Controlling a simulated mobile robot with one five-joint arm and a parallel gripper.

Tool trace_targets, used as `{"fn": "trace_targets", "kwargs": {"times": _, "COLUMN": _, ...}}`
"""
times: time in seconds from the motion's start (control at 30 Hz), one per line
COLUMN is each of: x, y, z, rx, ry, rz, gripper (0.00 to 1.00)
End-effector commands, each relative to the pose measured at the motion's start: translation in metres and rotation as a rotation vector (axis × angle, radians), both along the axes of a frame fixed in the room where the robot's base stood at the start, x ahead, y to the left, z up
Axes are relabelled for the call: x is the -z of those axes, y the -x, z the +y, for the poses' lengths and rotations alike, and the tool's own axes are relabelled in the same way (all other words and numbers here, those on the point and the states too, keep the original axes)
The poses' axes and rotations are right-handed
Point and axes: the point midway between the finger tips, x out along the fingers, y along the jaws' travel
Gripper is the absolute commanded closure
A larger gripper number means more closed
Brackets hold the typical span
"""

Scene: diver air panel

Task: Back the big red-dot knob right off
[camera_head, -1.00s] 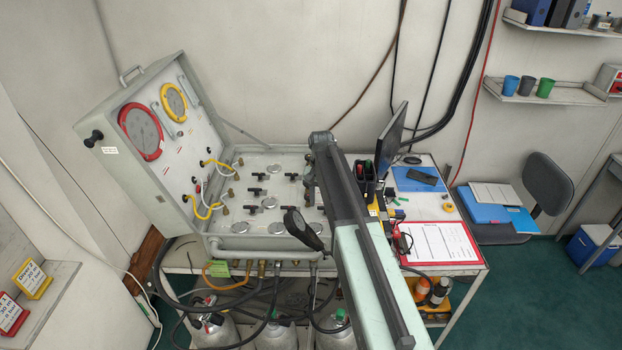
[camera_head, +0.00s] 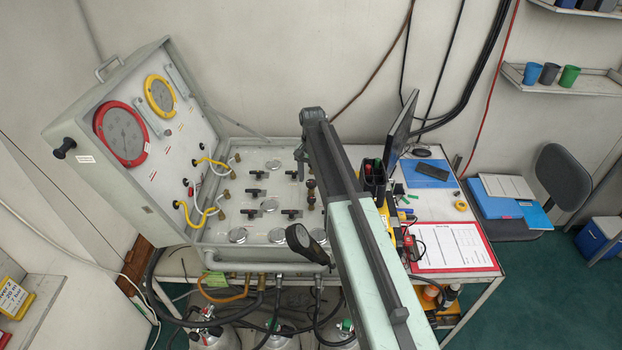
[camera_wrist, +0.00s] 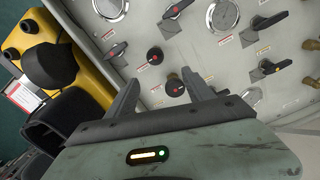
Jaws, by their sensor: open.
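Two round black knobs with red dots show on the grey panel in the wrist view: a nearer one (camera_wrist: 174,88) and one farther off (camera_wrist: 154,55). I cannot tell surely which is the bigger. My gripper (camera_wrist: 160,86) is open and empty, its fingers apart on either side of the nearer knob in the picture. Whether they touch it or stand above it is not clear. In the head view my gripper (camera_head: 302,158) hangs over the right part of the panel (camera_head: 275,208), partly hidden by my arm.
Black lever handles with red dots (camera_wrist: 116,50) and a yellow-dot lever (camera_wrist: 266,68) stand close by. A yellow-and-black device (camera_wrist: 58,62) lies left in the wrist view. The lid with red (camera_head: 121,134) and yellow gauges (camera_head: 160,96) rises left. A monitor (camera_head: 400,132) stands right.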

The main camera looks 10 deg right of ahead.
Motion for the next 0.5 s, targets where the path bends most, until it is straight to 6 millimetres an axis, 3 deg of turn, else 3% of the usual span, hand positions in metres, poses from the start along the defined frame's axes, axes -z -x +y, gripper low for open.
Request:
{"fn": "trace_targets", "kwargs": {"times": 0.3, "x": -0.011, "y": -0.041, "z": -0.008, "rx": 1.065, "ry": 0.002, "rz": -0.002, "gripper": 0.4}}
{"fn": "trace_targets", "kwargs": {"times": 0.5, "x": -0.014, "y": -0.057, "z": -0.011, "rx": 1.585, "ry": 0.002, "rz": -0.004, "gripper": 0.4}}
